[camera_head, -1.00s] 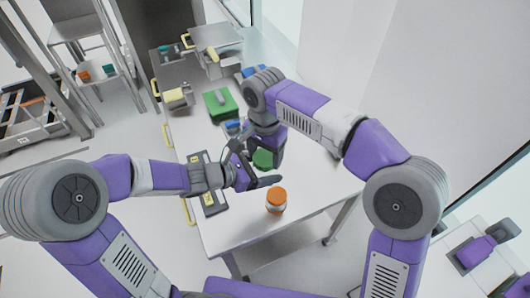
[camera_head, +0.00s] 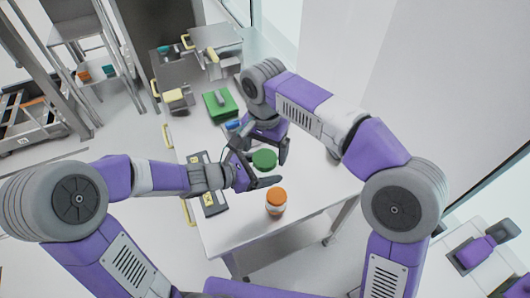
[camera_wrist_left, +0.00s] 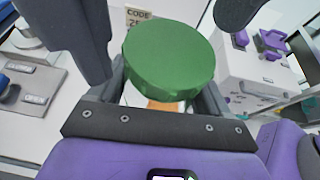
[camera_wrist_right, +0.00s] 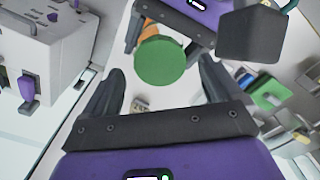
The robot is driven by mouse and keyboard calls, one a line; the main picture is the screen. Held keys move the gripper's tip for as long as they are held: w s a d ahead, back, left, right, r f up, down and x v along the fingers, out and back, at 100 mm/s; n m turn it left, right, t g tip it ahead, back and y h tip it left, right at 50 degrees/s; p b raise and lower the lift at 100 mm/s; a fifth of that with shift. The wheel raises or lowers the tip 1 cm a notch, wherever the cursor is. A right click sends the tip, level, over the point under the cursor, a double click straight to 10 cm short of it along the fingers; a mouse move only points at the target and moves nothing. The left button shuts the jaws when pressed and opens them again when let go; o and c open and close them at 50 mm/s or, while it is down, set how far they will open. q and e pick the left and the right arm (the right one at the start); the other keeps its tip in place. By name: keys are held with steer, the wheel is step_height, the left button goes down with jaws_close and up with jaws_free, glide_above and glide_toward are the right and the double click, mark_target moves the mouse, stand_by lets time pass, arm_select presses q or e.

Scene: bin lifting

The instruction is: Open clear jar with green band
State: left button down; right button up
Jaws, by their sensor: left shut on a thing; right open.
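The jar's green lid (camera_head: 264,159) shows between my two grippers in the head view. In the left wrist view the round lid (camera_wrist_left: 168,68) faces up, with a bit of orange-brown showing beneath it; the jar body is mostly hidden. My left gripper (camera_head: 254,176) is shut on the jar, below the lid. My right gripper (camera_head: 262,150) is open above the jar, its fingers spread on either side of the lid. In the right wrist view the lid (camera_wrist_right: 160,62) lies between and beyond those fingers, apart from them. I cannot tell whether the lid is loose.
A jar with an orange lid (camera_head: 276,196) stands near the table's front edge. A flat dark panel (camera_head: 210,192) lies at the table's left. A green block (camera_head: 220,104) and metal equipment (camera_head: 215,42) stand farther back. The table's right front is clear.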

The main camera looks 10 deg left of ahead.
step_height(320, 180, up, 2)
steer(key=shift+r, duration=0.2)
steer(key=shift+c, duration=0.4)
steer(key=shift+r+m, duration=0.55)
steer(key=shift+m, duration=0.15)
steer(key=shift+r+m, duration=0.9)
steer(key=shift+r, duration=0.15)
steer(key=shift+f, duration=3.9)
steer(key=c, duration=1.1)
steer(key=shift+n, duration=1.7)
